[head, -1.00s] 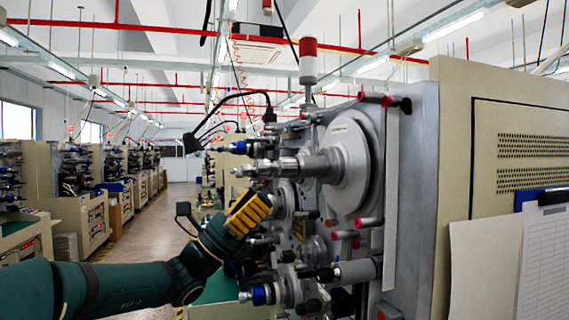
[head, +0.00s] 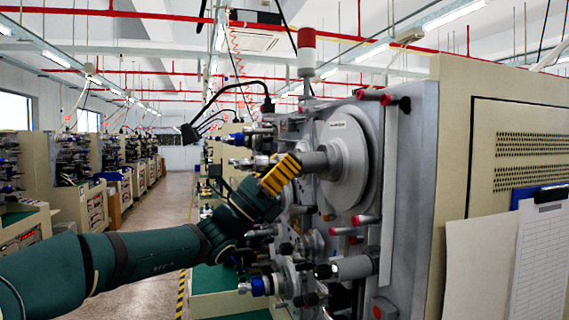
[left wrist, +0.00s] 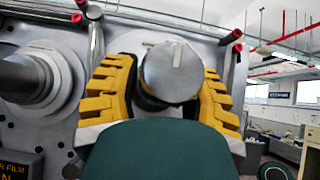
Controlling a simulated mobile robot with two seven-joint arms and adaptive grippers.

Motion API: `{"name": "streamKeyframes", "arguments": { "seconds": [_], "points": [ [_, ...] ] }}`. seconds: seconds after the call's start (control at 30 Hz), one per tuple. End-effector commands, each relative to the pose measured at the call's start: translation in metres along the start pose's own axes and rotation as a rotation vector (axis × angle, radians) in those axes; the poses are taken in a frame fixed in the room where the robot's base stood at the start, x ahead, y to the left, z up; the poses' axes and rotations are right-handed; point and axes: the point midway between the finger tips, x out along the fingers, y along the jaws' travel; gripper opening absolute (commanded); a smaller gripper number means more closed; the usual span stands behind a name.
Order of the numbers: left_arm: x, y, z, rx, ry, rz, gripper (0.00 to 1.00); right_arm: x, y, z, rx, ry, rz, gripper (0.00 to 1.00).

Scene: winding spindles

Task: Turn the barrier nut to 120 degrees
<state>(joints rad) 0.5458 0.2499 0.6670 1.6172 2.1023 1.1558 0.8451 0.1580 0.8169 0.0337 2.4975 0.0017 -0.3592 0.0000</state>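In the left wrist view, a grey round nut (left wrist: 172,72) with a pale line mark near the top of its face sits on a spindle end. It lies between the two yellow ribbed fingers of my left gripper (left wrist: 165,95). The fingers stand apart on either side of it, and I cannot tell whether they touch it. The green gripper body covers the lower part of the view. In the head view my left gripper (head: 281,174) is at the front of the near spindle (head: 318,162) and hides its end. My right gripper is not in view.
A second spindle (left wrist: 28,80) stands to the left in the wrist view. The machine face (head: 345,120) carries several rollers and knobs around my gripper, including red-ended pegs (head: 365,220). A clipboard (head: 543,255) hangs at the right. An open aisle (head: 150,225) runs at the left.

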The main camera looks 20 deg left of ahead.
Motion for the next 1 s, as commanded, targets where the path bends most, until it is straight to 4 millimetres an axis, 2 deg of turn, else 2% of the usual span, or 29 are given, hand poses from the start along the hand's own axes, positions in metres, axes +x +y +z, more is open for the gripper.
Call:
{"name": "streamKeyframes", "arguments": {
  "seconds": [0.03,0.1,0.83,0.87,0.9,0.93,1.0],
  "points": [
    [0.0000,-0.0001,0.0001,0.000,0.000,0.000,0.20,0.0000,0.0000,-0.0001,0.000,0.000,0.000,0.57],
    [0.0000,-0.0001,0.0001,0.000,0.000,0.000,0.00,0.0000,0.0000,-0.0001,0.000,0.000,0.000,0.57],
    [0.0007,-0.0006,0.0014,0.098,-0.002,-0.098,0.00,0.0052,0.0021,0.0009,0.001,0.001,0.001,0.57],
    [0.0007,-0.0006,0.0014,0.098,-0.002,-0.098,0.42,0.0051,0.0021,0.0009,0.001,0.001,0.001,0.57],
    [0.0007,-0.0006,0.0014,0.098,-0.002,-0.098,0.56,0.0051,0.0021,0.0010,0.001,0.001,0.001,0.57],
    [0.0007,-0.0006,0.0013,0.098,-0.002,-0.098,0.66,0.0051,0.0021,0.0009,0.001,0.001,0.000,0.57],
    [0.0005,-0.0005,0.0010,0.098,-0.002,-0.097,0.68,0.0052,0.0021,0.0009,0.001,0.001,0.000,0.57]
  ]
}}
